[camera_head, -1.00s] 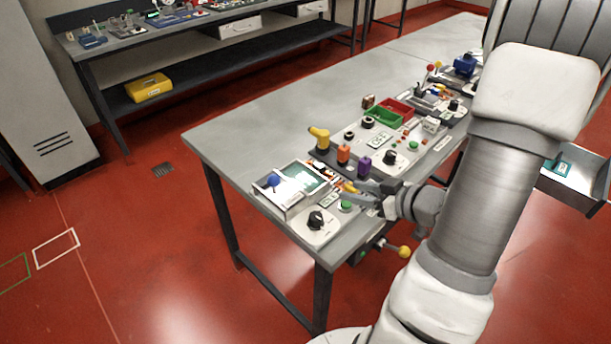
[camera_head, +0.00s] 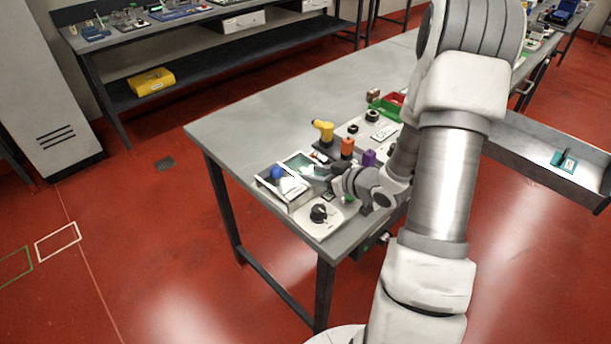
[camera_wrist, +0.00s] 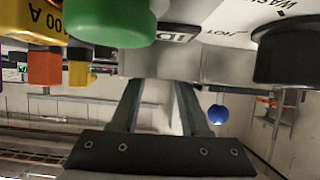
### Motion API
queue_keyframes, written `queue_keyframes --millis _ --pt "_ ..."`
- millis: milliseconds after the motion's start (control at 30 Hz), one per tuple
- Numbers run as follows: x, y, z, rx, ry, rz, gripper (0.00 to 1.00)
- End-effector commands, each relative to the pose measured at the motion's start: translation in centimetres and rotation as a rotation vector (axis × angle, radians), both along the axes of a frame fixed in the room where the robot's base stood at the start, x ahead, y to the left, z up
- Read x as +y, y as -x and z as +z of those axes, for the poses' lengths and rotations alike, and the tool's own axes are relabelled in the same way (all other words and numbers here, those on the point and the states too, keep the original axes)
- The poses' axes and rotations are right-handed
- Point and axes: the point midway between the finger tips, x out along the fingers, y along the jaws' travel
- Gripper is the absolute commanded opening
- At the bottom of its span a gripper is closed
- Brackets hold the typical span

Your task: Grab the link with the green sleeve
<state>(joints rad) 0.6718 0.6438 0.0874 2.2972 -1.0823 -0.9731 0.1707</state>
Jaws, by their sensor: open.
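I cannot pick out a link with a green sleeve for certain in either view. A green round cap (camera_wrist: 110,22) shows large at the top left of the wrist view; it looks like a push button. In the head view it is a small green spot (camera_head: 349,197), partly covered by my wrist. My gripper (camera_wrist: 157,88) is open, its two fingers apart with nothing seen between them, and a pale labelled housing lies just beyond the tips. In the head view my gripper (camera_head: 322,168) is low over the bench's near end, beside the shallow tray (camera_head: 289,205).
A blue knob (camera_head: 277,172) stands at the tray, and a black rotary knob (camera_head: 318,213) is in front. Yellow (camera_head: 324,130), orange (camera_head: 347,147) and purple (camera_head: 369,158) upright parts stand close behind my gripper. The bench top (camera_head: 260,120) is bare at left.

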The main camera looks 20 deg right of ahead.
Motion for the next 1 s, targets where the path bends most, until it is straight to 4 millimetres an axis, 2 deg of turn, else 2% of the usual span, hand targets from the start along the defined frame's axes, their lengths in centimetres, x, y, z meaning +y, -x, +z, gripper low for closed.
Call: queue_keyframes --millis 167,433,467,700,1000 --pt "0.8 -1.9 -1.0 0.000 0.000 0.001 0.45" --pt "0.9 -2.2 -1.1 0.000 0.000 -0.001 0.45" --pt "0.9 -2.2 -1.1 0.000 0.000 -0.001 0.41" --pt "0.9 -2.2 -1.1 0.000 0.000 -0.001 0.00" --pt "0.9 -2.2 -1.1 0.000 0.000 -0.001 0.00"
